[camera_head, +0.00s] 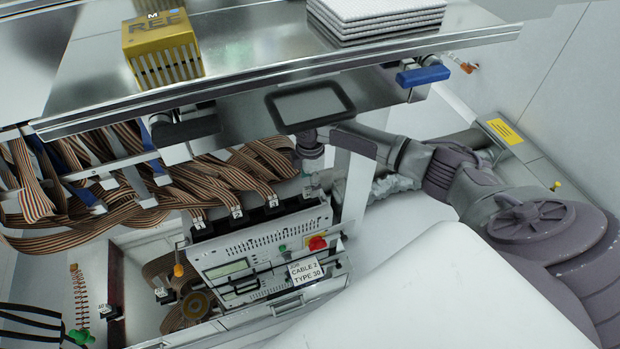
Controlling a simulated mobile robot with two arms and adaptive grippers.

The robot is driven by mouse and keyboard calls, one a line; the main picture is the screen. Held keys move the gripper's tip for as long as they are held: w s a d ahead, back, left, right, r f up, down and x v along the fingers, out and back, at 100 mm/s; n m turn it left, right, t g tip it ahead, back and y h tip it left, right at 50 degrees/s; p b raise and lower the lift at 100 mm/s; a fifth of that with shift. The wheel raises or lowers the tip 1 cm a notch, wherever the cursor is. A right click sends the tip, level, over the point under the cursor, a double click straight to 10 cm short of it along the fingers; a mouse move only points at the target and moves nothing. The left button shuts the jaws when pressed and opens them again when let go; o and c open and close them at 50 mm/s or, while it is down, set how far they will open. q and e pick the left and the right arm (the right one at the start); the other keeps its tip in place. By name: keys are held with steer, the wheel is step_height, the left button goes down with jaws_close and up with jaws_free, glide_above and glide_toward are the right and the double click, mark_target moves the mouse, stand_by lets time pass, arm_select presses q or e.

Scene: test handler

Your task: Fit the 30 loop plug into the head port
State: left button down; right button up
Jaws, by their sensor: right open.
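Several black plugs with white tags stand along the top of the grey tester (265,240), with striped ribbon cables running to them. The tags on the row look like 1, 2 and 3. A black plug with a small white tag (164,296) sits lower left, beside a looped ribbon cable (158,268); its tag is too small to read, so I cannot tell if it is the 30 loop plug. I cannot pick out the head port. My right gripper (311,158) is open beneath the shelf edge, near the ribbon cables, partly hidden. My left gripper is not in view.
A card (305,271) on the tester reads "CABLE 2 TYPE 30". A red knob (317,243) sits beside it. The metal shelf (250,78) overhangs the cables, carrying a yellow REF block (161,46) and stacked white sheets (375,17). Black leads with a green end (80,337) lie lower left.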

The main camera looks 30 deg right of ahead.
step_height(320, 180, up, 6)
steer(key=shift+f, duration=0.1)
stand_by(0.9)
